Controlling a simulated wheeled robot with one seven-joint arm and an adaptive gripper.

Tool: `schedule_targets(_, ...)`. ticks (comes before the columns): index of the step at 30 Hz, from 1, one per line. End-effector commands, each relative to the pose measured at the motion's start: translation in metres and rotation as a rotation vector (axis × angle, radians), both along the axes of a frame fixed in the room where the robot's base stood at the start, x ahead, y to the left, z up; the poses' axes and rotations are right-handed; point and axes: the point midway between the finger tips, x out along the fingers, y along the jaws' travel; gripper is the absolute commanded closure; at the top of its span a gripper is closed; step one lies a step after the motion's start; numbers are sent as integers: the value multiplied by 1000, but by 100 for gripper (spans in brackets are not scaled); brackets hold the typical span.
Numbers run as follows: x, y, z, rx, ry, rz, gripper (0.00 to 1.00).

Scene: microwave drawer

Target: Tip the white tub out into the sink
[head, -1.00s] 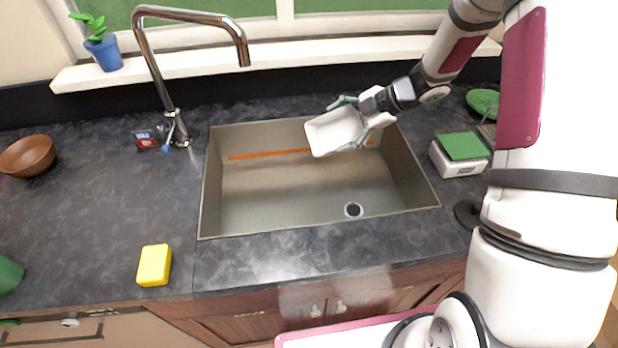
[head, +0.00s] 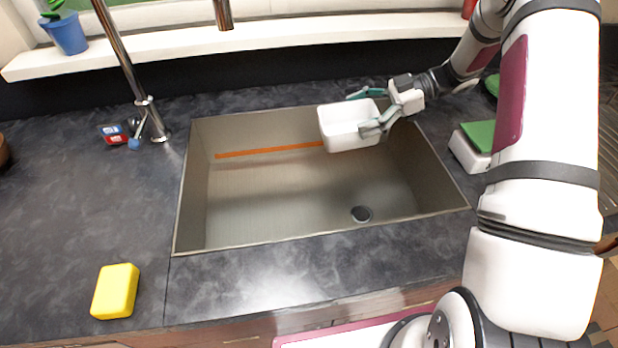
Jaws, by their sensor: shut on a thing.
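The white tub (head: 345,134) is held over the back right part of the sink (head: 290,195). It is close to upright, with its open top showing and no contents that I can make out. My gripper (head: 368,110) is shut on the tub from the right, with one finger at its back and one at its near right side. An orange strip (head: 268,149) shows along the back of the sink, its right end hidden behind the tub.
A tap (head: 140,100) stands behind the sink's left side, with small red and blue items (head: 115,134) beside it. A yellow sponge (head: 115,291) lies at the front left. A white box with a green top (head: 474,145) stands right of the sink. A blue plant pot (head: 64,33) is on the sill.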

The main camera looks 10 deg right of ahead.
Motion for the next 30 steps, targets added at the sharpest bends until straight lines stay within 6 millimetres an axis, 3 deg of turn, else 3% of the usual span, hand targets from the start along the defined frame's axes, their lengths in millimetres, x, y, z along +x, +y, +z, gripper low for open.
schedule_targets(7,-1,0,8,-2,-3,-1,57)
schedule_targets(18,-1,0,39,-3,-3,-1,57)
schedule_targets(30,0,0,40,-2,-3,-1,57)
